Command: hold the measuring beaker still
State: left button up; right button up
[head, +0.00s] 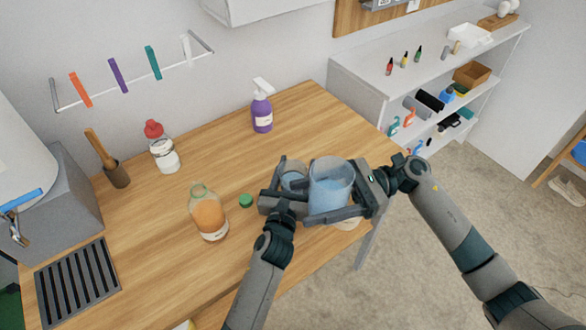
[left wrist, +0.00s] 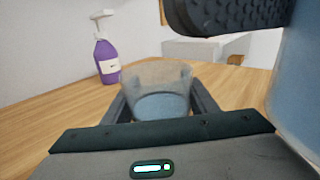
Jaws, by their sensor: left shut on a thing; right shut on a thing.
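A large clear beaker (head: 330,185) with blue liquid, which looks like the measuring beaker, is near the table's right front edge. My right gripper (head: 322,194) is shut on it from the right. Its side also shows at the right edge of the left wrist view (left wrist: 302,85). A smaller clear cup (head: 293,180) with blue liquid is just left of the beaker, and my left gripper (head: 291,184) is shut on it. In the left wrist view the cup (left wrist: 160,90) looks upright between the fingers. I cannot tell whether either vessel touches the table.
An orange-filled bottle (head: 208,216), a green cap (head: 246,200), a red-topped bottle (head: 161,148) and a purple spray bottle (head: 262,112) stand on the wooden table (head: 150,240). A dark rack (head: 78,285) lies at the left. White shelves (head: 400,75) stand behind right.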

pick_arm(q)
jog(key=o, duration=1.1)
jog(key=shift+s, duration=0.15)
jog(key=v, duration=1.1)
jog(key=shift+s+a, duration=0.15)
jog(key=shift+s, duration=0.2)
jog(key=shift+r, duration=0.1)
